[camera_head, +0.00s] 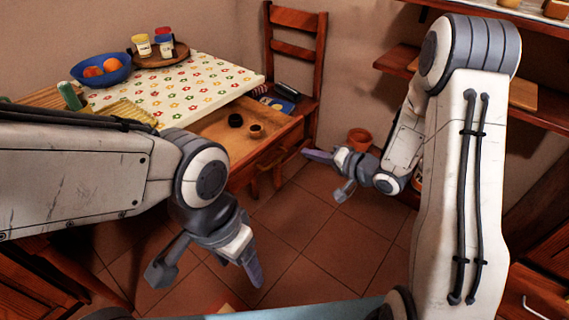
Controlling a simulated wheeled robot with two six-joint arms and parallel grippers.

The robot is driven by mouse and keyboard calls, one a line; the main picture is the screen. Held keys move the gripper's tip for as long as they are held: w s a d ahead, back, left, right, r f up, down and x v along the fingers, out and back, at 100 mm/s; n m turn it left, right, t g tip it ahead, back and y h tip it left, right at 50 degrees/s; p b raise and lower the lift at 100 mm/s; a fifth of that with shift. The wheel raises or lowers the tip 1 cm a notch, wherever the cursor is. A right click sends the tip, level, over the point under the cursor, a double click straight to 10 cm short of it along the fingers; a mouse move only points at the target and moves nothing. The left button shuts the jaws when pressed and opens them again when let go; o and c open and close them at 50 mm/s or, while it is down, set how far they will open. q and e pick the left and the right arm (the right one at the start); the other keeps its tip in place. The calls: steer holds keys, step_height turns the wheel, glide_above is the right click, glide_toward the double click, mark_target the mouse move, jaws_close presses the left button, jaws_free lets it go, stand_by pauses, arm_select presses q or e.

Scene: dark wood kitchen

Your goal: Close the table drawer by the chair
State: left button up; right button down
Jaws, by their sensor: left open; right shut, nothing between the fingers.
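The table drawer (212,128) is pulled out from under the table, beside the wooden chair (296,48). Its wooden front (268,152) faces the lower right. My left gripper (253,275) is open and empty, pointing down over the floor, well below the drawer. My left arm hides part of the table and the drawer's left side.
The table's flowered cloth (175,85) holds a blue bowl (100,70) of orange fruit and a round tray (160,58) with jars. A terracotta pot (360,138) stands by the wall. Shelves (396,60) are at right. The tiled floor before the drawer is clear.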

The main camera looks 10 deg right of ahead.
steer(key=s+d+f+m+t+y+b, duration=0.2)
steer(key=d+f+m+y+b, duration=0.1)
steer(key=b, duration=0.2)
glide_toward(276, 142)
steer(key=shift+m, duration=0.4)
steer(key=x, duration=0.6)
steer(key=shift+w+a+f, duration=0.1)
steer(key=shift+w+a, duration=0.1)
steer(key=shift+w, duration=0.15)
arm_select(q)
step_height(276, 142, down, 7)
